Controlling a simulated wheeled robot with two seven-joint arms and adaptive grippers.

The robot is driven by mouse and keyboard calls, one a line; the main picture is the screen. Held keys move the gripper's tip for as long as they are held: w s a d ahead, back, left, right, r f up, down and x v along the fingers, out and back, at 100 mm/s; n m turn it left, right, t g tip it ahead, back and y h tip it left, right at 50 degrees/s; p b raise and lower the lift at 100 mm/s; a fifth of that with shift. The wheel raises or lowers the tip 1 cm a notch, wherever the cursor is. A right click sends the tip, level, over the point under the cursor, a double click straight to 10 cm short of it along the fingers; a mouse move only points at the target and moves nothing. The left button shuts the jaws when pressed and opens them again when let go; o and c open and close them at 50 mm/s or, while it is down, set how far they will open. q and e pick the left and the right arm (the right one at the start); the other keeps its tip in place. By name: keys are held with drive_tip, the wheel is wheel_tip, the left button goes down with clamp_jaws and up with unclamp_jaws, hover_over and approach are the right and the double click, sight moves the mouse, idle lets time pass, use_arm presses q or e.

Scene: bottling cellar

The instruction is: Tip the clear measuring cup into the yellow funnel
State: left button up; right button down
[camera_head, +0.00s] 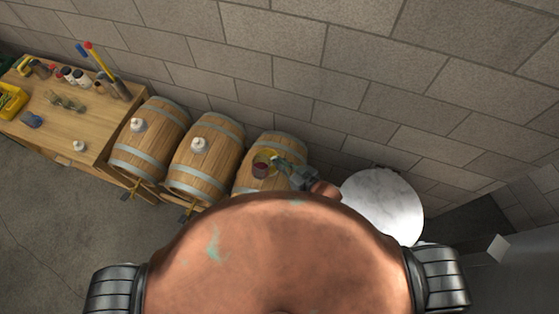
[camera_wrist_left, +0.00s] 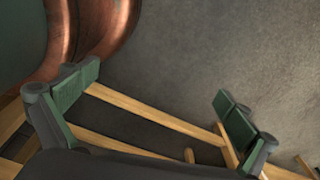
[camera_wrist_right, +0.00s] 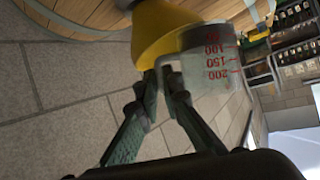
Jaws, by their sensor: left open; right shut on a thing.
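The clear measuring cup (camera_wrist_right: 212,62) with red markings is in front of my right gripper (camera_wrist_right: 160,78), which is shut on it. In the head view the cup (camera_head: 261,169) is small, with dark red in it, over the right barrel; my right gripper (camera_head: 284,166) holds it from the right. The yellow funnel (camera_wrist_right: 158,30) is right beside the cup in the right wrist view, partly covered by it. Only a bit of yellow (camera_head: 273,155) shows in the head view. The cup's exact tilt is hard to tell. My left gripper (camera_wrist_left: 158,100) is open and empty.
Two more barrels (camera_head: 205,158) (camera_head: 150,140) stand to the left, each with a small white item on top. A wooden table (camera_head: 100,130) with bottles and tools is at far left. A round white marble top (camera_head: 382,205) is at right. A block wall runs behind.

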drive_tip(key=f+m+g, duration=0.1)
drive_tip(key=f, duration=0.1)
drive_tip(key=s+f+m+g+y+b, duration=0.1)
drive_tip(key=f+g, duration=0.1)
drive_tip(key=shift+s+f+m, duration=0.2)
drive_tip(key=shift+f+m, duration=0.1)
drive_tip(key=shift+m, duration=0.1)
drive_tip(key=shift+s+a+f+m+g+b, duration=0.1)
drive_tip(key=shift+a+f+m+g+b, duration=0.15)
drive_tip(key=shift+g+b, duration=0.25)
drive_tip(key=shift+d+r+m+g+y+b, duration=0.15)
drive_tip(key=shift+m+g+y+b, duration=0.2)
drive_tip(key=shift+m+g+y, duration=0.2)
use_arm(q)
wheel_tip(320, 180, down, 6)
drive_tip(key=w+b, duration=0.1)
drive_tip(key=b, duration=0.2)
use_arm(e)
drive_tip(key=m+g+y, duration=0.1)
drive_tip(key=r+m+g+y, duration=0.1)
drive_tip(key=m+g, duration=0.1)
drive_tip(key=r+m+g+y, duration=0.1)
drive_tip(key=m, duration=0.1)
drive_tip(key=shift+a+r+g+y, duration=0.1)
drive_tip(key=shift+a+g+y, duration=0.2)
drive_tip(key=shift+g+y, duration=0.05)
